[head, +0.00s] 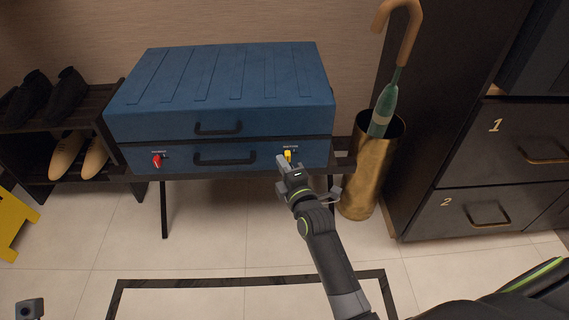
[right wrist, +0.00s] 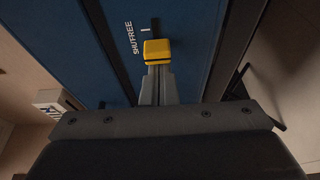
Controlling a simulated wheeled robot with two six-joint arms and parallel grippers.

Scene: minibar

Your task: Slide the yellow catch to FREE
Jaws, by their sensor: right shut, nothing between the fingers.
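The blue suitcase (head: 230,90) lies flat on a dark bench. The yellow catch (head: 288,155) is on its front face, right of the handle. In the right wrist view the yellow catch (right wrist: 157,50) sits at the SHUT end of a dark slot, and the slot runs on past it towards the word FREE (right wrist: 128,30). My right gripper (head: 283,164) is shut and empty, its fingertips right at the catch; whether they touch cannot be told. What seems to be my left gripper (head: 30,309) shows only partly at the lower left corner.
A red catch (head: 157,161) is at the left of the suitcase front. A brass umbrella stand (head: 367,180) stands right of the bench, beside dark drawers (head: 480,210). A shoe rack (head: 50,125) is at the left.

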